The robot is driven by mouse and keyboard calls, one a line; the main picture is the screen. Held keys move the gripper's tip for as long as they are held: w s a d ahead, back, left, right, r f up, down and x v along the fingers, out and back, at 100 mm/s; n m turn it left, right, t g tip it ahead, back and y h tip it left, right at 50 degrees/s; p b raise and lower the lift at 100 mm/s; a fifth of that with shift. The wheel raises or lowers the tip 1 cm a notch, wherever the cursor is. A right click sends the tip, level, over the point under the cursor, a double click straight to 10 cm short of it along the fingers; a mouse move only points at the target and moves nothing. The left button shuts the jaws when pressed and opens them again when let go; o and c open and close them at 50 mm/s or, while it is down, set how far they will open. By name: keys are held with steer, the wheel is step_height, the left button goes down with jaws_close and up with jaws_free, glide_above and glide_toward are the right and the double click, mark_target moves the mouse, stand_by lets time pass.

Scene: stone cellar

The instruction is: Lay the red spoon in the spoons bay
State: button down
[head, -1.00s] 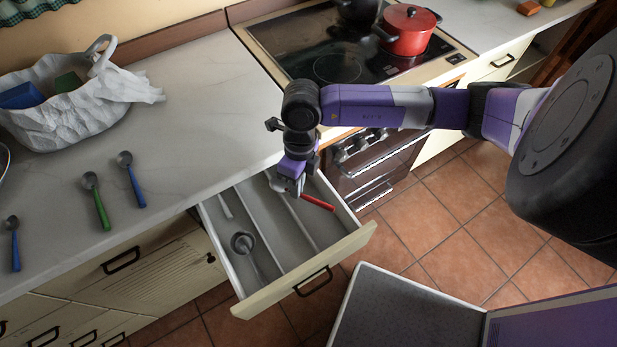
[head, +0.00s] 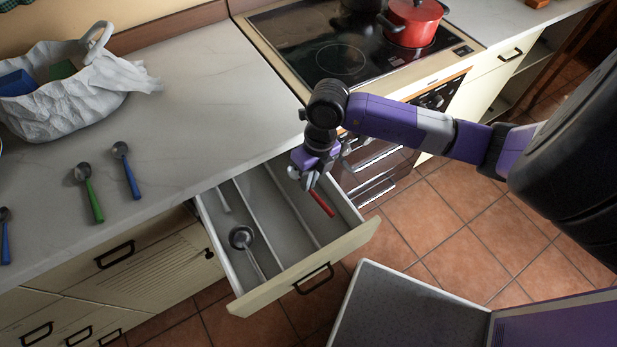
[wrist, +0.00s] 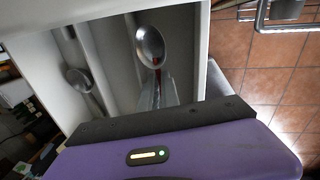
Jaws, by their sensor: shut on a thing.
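The red spoon (head: 321,202) has a red handle and a grey metal bowl. My gripper (head: 311,184) is shut on it and holds it over the right-hand part of the open drawer (head: 345,243). The handle points toward the drawer front, roughly along the dividers. The drawer has long bays split by dividers. A metal ladle-like utensil (head: 241,237) lies in the left bay. I see no label marking the spoons bay.
On the counter lie a green-handled spoon (head: 92,195) and blue-handled spoons (head: 128,170), beside a white cloth-like bag (head: 60,112). A red pot (head: 413,25) stands on the hob (head: 340,60). The oven front is right of the drawer.

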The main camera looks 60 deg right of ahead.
steer(key=shift+f+b, duration=1.85)
steer(key=shift+f, duration=0.75)
steer(key=c, duration=1.2)
jaws_free()
steer(key=shift+r, duration=0.1)
step_height(320, 180, up, 9)
steer(key=p, duration=0.6)
steer(key=shift+p, duration=0.35)
